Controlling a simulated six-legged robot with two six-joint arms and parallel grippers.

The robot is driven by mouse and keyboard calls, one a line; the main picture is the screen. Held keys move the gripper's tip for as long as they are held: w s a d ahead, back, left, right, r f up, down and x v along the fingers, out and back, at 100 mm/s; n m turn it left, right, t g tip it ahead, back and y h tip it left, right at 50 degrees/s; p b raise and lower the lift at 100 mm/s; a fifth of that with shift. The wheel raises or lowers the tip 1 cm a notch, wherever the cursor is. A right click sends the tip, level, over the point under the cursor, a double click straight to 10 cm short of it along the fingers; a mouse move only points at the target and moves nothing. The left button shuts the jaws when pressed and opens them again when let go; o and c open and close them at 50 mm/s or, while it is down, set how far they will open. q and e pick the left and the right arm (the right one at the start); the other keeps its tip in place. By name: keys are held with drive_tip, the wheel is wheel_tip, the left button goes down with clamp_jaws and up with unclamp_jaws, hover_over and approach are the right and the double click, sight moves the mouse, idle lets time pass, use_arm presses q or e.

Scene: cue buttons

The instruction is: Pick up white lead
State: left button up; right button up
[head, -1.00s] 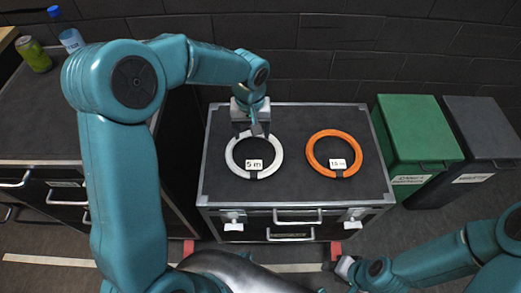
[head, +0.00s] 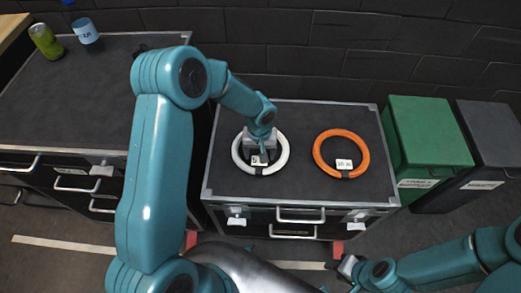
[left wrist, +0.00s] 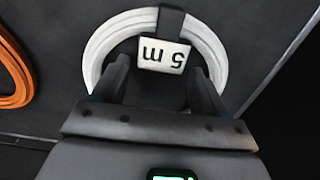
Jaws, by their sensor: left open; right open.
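The white lead (head: 283,152) is a coil lying flat on the left part of the black case (head: 300,190), with a dark strap and a "5 m" tag (left wrist: 163,55). My left gripper (head: 262,153) is over the coil and partly hides its tag in the head view. In the left wrist view the white lead (left wrist: 97,48) lies beyond my open left fingers (left wrist: 160,70), with the tag between their tips. I cannot tell whether the fingers touch it. My right gripper (head: 343,267) is open and empty in front of the case.
A green bin (head: 430,135) and a dark bin (head: 490,135) stand at right. A dark cabinet (head: 90,105) at left carries a can (head: 45,41) and a bottle (head: 86,32).

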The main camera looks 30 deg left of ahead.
use_arm(q)
drive_tip(key=shift+f, duration=0.95)
drive_tip(key=shift+w, duration=0.1)
clamp_jaws()
drive_tip(key=shift+r, duration=0.1)
wheel_tip(320, 180, up, 20)
